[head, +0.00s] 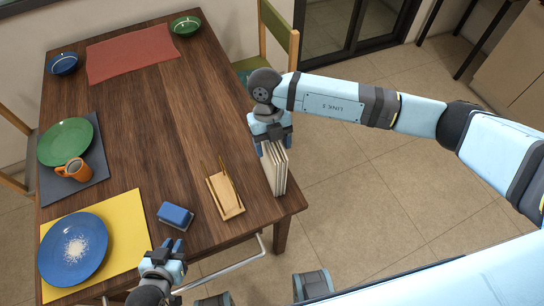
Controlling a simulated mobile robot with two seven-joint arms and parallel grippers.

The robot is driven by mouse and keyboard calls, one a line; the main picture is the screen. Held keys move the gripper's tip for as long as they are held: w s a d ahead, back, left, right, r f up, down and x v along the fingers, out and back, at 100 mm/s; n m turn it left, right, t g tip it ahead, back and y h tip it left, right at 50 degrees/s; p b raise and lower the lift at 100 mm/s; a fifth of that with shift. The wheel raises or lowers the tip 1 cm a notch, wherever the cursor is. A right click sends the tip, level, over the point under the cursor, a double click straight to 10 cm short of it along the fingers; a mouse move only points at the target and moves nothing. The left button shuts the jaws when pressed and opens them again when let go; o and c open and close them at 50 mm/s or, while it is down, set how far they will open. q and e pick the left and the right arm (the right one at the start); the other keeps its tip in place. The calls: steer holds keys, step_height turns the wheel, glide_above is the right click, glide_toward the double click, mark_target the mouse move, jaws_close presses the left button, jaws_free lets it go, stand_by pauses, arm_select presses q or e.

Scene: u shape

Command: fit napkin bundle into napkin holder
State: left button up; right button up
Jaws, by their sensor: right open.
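The napkin bundle (274,172) is a stack of cream sheets standing on edge near the table's right edge. The napkin holder (226,199) is a light wooden base with thin upright rods, just left of the bundle on the table. My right gripper (273,144) is open at the far upper end of the bundle, with its fingers on either side; contact cannot be made out. My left gripper (173,247) is at the table's front edge, below a blue sponge, apart from holder and bundle. Its finger gap is unclear.
The blue sponge (175,215) lies left of the holder. A blue plate with white grains (73,249) sits on a yellow mat (128,211). A green plate (66,141) and orange mug (73,170) are farther left. The table's middle (150,125) is clear.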

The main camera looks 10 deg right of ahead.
steer(key=shift+f, duration=0.35)
steer(key=shift+f, duration=0.2)
jaws_close()
